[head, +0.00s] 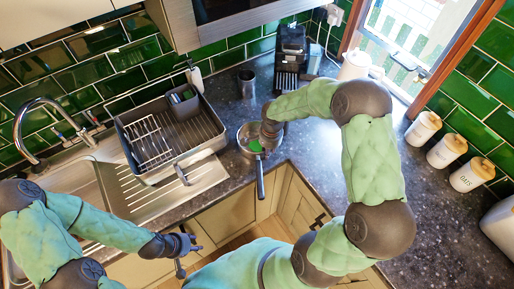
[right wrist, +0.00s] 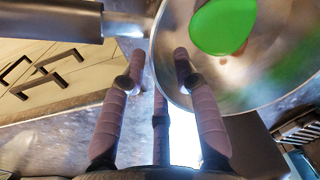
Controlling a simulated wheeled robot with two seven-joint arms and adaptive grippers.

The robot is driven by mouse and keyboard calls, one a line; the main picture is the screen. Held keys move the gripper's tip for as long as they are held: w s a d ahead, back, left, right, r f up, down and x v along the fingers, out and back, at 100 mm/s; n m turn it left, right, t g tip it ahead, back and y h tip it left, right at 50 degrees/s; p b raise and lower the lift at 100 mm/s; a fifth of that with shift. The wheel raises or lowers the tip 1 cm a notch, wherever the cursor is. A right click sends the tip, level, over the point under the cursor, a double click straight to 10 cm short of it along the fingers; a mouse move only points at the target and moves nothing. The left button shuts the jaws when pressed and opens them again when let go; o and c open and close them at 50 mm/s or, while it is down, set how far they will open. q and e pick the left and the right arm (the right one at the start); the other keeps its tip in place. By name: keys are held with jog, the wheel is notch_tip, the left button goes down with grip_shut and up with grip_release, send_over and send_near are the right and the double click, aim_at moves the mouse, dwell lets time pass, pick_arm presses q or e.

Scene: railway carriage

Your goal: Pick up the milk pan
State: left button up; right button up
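The milk pan (head: 245,131) is a metal pan on the dark worktop, its handle pointing toward the front edge. Something green lies inside it. In the right wrist view the pan (right wrist: 285,85) fills the right, with its handle (right wrist: 50,20) at upper left. My right gripper (right wrist: 158,62) is open; its fingers are apart, with the pan's rim between them in the picture. Contact cannot be told. In the head view it is mostly hidden by its own arm beside the pan. My left gripper (head: 191,256) is open and empty in front of the counter.
A dish rack (head: 205,135) and the sink with its tap (head: 24,125) are left of the pan. A metal cup (head: 246,84), a coffee machine (head: 291,50) and a white kettle (head: 354,66) stand behind. Several white canisters (head: 446,151) stand at right. The right worktop is partly free.

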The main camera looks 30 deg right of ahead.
jog(key=shift+f, duration=0.75)
grip_shut()
jog(key=shift+r, duration=0.1)
jog(key=shift+r, duration=0.1)
